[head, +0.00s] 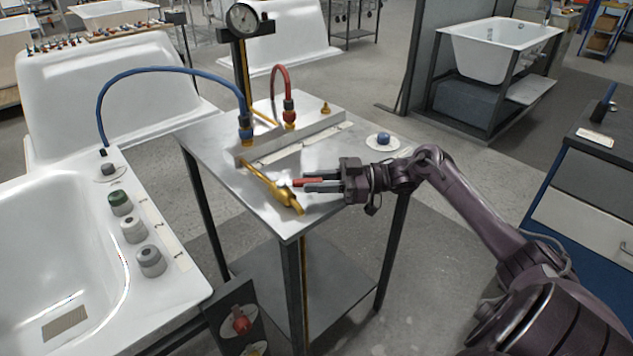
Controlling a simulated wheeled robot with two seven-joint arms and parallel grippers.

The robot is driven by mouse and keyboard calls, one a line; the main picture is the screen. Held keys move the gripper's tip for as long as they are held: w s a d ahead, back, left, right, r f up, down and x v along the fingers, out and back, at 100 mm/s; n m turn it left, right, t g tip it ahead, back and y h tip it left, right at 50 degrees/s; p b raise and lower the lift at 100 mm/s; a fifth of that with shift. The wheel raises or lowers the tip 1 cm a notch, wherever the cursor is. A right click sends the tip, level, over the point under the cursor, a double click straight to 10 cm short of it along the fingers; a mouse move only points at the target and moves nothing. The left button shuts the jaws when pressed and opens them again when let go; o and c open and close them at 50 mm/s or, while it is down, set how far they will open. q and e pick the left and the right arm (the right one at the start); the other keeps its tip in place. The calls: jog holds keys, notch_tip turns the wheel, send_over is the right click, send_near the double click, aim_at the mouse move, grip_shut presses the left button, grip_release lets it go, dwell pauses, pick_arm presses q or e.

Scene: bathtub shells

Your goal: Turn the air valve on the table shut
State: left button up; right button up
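The air valve is a brass fitting (288,198) at the front end of a brass pipe on the metal table (215,135). My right gripper (306,182) comes in from the right, low over the table's right front part. Its two grey fingers lie on either side of the lever's outer part, with little gap visible. I cannot tell if they press on it. My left gripper is out of view.
A pressure gauge (242,19) on a post, a blue hose (146,70) and a red hose (281,68) rise behind the valve. A white tub (56,232) with numbered knobs stands close on the left.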

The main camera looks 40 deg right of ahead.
jog(key=shift+o, duration=1.2)
jog(key=b+v, duration=0.1)
jog(key=v, duration=0.5)
jog(key=shift+s+d+f, duration=0.1)
jog(key=shift+s+d, duration=0.05)
jog(key=shift+d, duration=0.15)
jog(key=shift+s+d, duration=0.3)
jog(key=shift+d, duration=0.15)
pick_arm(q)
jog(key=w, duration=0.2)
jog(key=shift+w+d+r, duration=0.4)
